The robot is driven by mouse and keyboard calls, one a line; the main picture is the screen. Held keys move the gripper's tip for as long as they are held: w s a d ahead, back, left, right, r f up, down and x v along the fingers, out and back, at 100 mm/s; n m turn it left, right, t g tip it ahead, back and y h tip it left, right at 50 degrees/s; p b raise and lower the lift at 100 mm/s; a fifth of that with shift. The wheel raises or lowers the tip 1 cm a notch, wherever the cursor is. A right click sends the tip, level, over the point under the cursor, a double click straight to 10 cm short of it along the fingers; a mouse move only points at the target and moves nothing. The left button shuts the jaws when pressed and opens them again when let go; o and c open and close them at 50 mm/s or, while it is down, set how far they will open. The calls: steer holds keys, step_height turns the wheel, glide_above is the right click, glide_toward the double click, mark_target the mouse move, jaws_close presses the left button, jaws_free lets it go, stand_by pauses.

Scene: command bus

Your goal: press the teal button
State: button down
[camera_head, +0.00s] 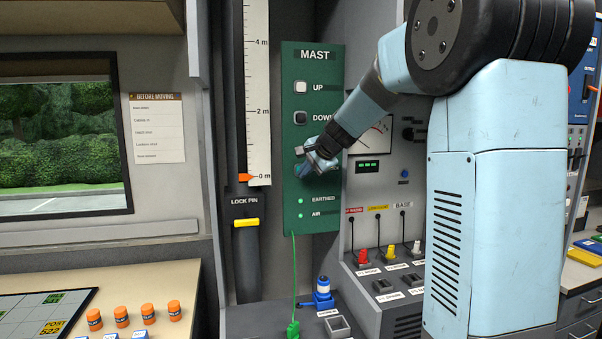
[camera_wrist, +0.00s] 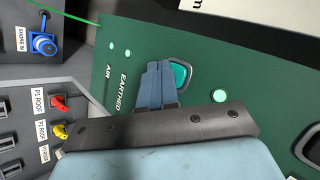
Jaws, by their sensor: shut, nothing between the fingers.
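The teal button (camera_wrist: 183,75) shows in the wrist view as a rounded teal face in a dark rim on the green MAST panel (camera_head: 312,222). My gripper (camera_wrist: 158,66) is shut and empty, with its fingertips just left of the button, overlapping the near side of its rim in the picture. I cannot tell whether they touch the button or the panel. In the head view my gripper (camera_head: 303,173) is at the panel below the DOWN button (camera_head: 300,118) and hides the teal button.
A white UP button (camera_head: 300,87) sits above DOWN. A lit round lamp (camera_wrist: 219,96) is close to the teal button. The EARTHED and AIR lamps (camera_head: 300,208) are lower. A grey console with coloured plugs (camera_head: 388,252) stands at the right. A green cable (camera_head: 294,270) hangs below.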

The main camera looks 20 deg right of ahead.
steer(key=shift+s, duration=0.25)
steer(key=shift+s, duration=2.5)
steer(key=shift+s, duration=0.1)
steer(key=s+f+n+g+h, duration=0.1)
steer(key=s+f+n, duration=0.1)
steer(key=s, duration=0.9)
steer(key=s+f+n+g+h, duration=0.1)
steer(key=s+f+n, duration=0.2)
steer(key=s, duration=0.9)
steer(key=s+f+n+g+h, duration=0.1)
steer(key=s+f+n, duration=0.1)
steer(key=s+n, duration=0.4)
steer(key=s, duration=0.5)
steer(key=shift+s+a+f+h, duration=0.15)
steer(key=shift+s+f+h, duration=0.1)
steer(key=shift+s+h, duration=0.15)
steer(key=c, duration=1.8)
jaws_free()
